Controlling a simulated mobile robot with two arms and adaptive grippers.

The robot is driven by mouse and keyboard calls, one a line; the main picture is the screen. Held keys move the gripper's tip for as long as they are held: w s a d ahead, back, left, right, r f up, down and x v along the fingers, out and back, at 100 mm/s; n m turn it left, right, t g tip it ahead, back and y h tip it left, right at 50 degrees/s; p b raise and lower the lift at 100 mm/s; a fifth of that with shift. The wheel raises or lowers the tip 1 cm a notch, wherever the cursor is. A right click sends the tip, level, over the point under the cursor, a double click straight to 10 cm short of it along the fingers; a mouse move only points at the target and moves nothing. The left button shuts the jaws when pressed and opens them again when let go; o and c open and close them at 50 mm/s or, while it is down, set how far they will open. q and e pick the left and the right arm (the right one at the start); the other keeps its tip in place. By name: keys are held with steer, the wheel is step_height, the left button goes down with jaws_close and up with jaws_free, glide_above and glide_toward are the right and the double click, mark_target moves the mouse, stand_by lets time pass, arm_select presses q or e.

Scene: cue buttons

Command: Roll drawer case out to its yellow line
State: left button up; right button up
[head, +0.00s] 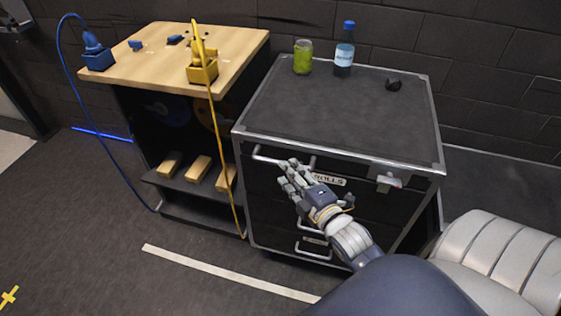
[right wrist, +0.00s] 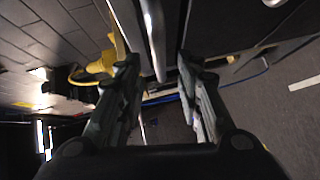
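The drawer case (head: 340,110) is a black cabinet with silver edges. It stands right of a wooden-topped bench, its drawer fronts facing me. A silver handle (head: 268,157) runs along its top front. My right gripper (head: 290,178) is in front of the upper drawers, close to that handle. In the right wrist view its two fingers (right wrist: 160,75) are spread apart, with a silver bar (right wrist: 155,40) ahead in the gap; I cannot tell whether they touch it. A pale cream line (head: 230,273) lies on the floor before the case. My left gripper is not in view.
A green jar (head: 303,58), a blue-capped bottle (head: 344,52) and a small dark object (head: 393,84) stand on the case. The bench (head: 150,60) has blue and yellow plugs with cables hanging to the floor. Floor in front is clear.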

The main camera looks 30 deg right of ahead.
steer(key=w, duration=0.5)
steer(key=shift+w+d+f, duration=0.2)
steer(key=shift+w+f, duration=0.2)
jaws_close()
